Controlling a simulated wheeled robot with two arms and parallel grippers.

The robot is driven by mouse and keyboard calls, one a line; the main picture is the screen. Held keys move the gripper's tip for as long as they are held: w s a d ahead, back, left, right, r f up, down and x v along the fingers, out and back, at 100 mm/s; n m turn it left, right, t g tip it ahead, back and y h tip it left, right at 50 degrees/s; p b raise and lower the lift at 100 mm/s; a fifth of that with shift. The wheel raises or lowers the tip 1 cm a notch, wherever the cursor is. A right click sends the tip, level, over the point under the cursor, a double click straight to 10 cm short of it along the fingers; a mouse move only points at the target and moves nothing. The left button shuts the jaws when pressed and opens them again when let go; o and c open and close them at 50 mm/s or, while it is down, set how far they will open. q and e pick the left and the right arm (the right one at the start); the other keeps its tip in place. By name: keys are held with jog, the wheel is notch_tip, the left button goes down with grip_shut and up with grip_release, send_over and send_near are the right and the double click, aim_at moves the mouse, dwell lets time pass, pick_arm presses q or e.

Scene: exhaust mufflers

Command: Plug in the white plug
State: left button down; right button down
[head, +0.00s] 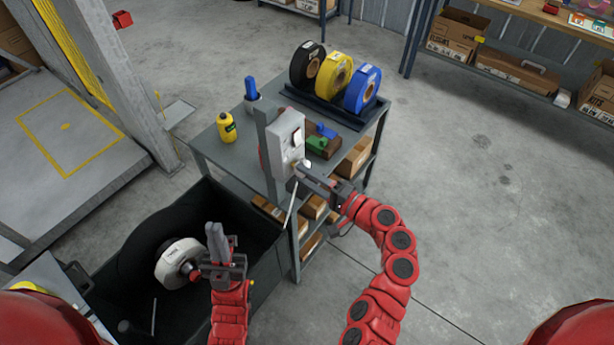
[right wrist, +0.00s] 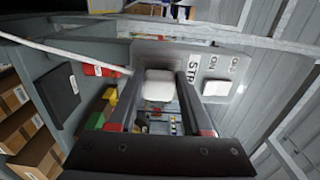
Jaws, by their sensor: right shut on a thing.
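The white plug (right wrist: 158,86) sits between the two dark fingers of my right gripper (right wrist: 155,95), which is shut on it. In the head view, my right gripper (head: 299,170) is at the lower front of a grey switch box (head: 287,140) on a post. A white cable (head: 289,212) hangs down there; in the right wrist view the cable (right wrist: 65,52) runs to the upper left. The plug is close to the box's face; I cannot tell whether it is seated. My left gripper (head: 222,243) is over the dark bin, its fingers close together, with nothing visible between them.
The grey cart (head: 225,160) carries a yellow bottle (head: 226,126), a blue-topped item (head: 251,88), three tape rolls (head: 335,72) and small blocks. Floor at right is clear.

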jog(key=shift+w+a, duration=0.3)
jog(key=shift+a, duration=0.1)
dwell(0.7)
jog(key=shift+c, duration=1.3)
grip_release()
jog(key=b+v, duration=0.4)
jog(key=v, duration=1.3)
jog(key=shift+s+d, duration=0.15)
